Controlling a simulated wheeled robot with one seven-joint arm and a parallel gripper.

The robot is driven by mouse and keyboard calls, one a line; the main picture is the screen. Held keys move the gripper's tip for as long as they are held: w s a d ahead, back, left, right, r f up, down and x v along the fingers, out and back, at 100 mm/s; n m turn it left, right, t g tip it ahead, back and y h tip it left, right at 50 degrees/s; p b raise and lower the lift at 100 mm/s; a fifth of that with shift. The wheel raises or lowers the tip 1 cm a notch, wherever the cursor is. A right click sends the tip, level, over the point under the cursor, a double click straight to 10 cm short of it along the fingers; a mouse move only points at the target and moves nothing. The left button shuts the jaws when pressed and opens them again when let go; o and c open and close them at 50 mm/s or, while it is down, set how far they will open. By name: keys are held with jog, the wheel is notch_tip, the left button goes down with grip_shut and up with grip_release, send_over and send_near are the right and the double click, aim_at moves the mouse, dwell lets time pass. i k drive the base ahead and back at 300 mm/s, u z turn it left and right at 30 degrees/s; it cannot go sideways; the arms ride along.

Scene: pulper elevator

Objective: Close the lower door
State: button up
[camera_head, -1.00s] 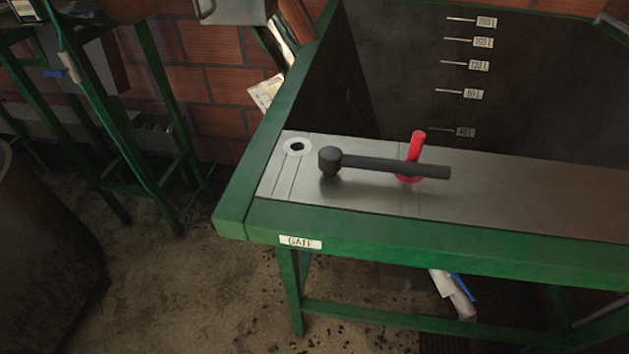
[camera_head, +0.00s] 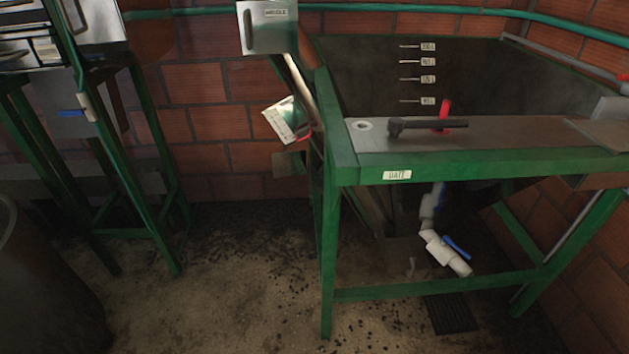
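No door in view carries a label I can read as the lower door. A grey metal panel (camera_head: 268,30) with a handle and a small label, perhaps "MIDDLE", is at the top centre, left of the green-framed tank. Below it, a smaller tilted pale panel (camera_head: 286,120) with a label too small to read sticks out beside the tank's left side. I cannot tell for certain whether it is the lower door. My gripper is not in view.
The green-framed tank (camera_head: 480,165) stands at right, with a dark handle (camera_head: 430,125) and red lever (camera_head: 445,113) on its ledge. A white pipe valve (camera_head: 440,252) is beneath. A green stand (camera_head: 140,160) is at left. Floor (camera_head: 220,280) between is clear.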

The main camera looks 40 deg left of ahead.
aim_at(285, 164)
jog(key=u, duration=1.4)
jog(key=k, duration=0.5)
jog(key=u, duration=0.85)
jog(key=i, duration=1)
jog(key=u, duration=0.55)
jog(key=i, duration=1.45)
jog(key=z, duration=1.05)
jog(key=i, duration=0.65)
jog(key=z, duration=0.4)
